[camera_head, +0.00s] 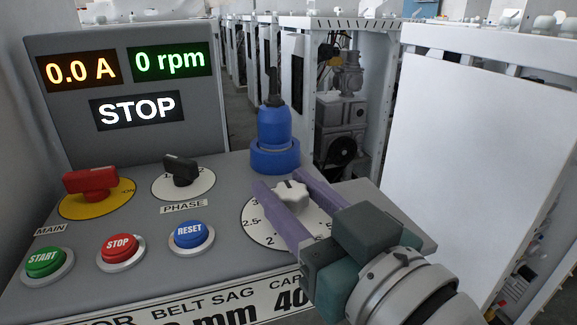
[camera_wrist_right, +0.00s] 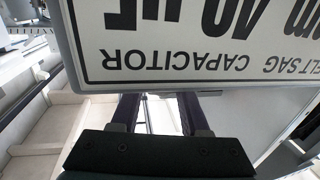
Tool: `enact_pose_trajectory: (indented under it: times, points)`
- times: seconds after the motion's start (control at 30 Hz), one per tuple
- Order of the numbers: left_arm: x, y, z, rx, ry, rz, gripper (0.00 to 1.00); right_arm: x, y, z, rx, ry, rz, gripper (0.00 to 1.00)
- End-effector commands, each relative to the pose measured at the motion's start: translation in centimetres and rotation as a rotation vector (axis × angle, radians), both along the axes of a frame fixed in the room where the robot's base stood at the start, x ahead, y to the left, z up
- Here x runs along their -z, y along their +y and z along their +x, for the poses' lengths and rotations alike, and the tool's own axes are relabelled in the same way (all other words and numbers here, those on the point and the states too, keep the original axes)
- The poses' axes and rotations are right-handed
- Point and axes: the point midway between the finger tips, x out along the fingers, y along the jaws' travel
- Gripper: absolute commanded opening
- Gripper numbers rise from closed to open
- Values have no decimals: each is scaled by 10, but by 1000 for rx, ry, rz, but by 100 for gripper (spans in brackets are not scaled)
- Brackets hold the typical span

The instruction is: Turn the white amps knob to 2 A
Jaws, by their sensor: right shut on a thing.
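The white amps knob (camera_head: 291,192) sits on a white round dial (camera_head: 262,232) at the right of the grey control panel. Marks 2, 2.5 and 3 show along the dial's left and lower edge; other marks are partly hidden by my gripper. My right gripper (camera_head: 281,180) has its two purple fingers on either side of the knob and is shut on it. Which mark the knob points at, I cannot tell. The right wrist view shows the fingers (camera_wrist_right: 160,112) below the panel's upside-down label, with the knob hidden. My left gripper is not in view.
A red main switch (camera_head: 91,183), black phase knob (camera_head: 182,171), and green (camera_head: 45,260), red (camera_head: 120,245) and blue (camera_head: 191,232) buttons lie left. The display (camera_head: 78,70) reads 0.0 A, 0 rpm, STOP.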

Motion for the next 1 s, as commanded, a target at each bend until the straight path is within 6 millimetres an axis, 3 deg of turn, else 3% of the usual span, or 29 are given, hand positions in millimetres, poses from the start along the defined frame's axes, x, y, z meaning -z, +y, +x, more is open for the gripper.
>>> enact_pose_trajectory:
  times: [0.13,0.67,0.87,1.0]
  points:
    - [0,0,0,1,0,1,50,0,0,0,0,0,0,0]
    - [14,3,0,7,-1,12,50,1,-1,1,-114,-12,0,0]
    - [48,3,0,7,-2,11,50,6,0,2,-263,-15,-1,0]
    - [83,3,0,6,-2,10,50,9,0,2,-366,-17,-1,0]
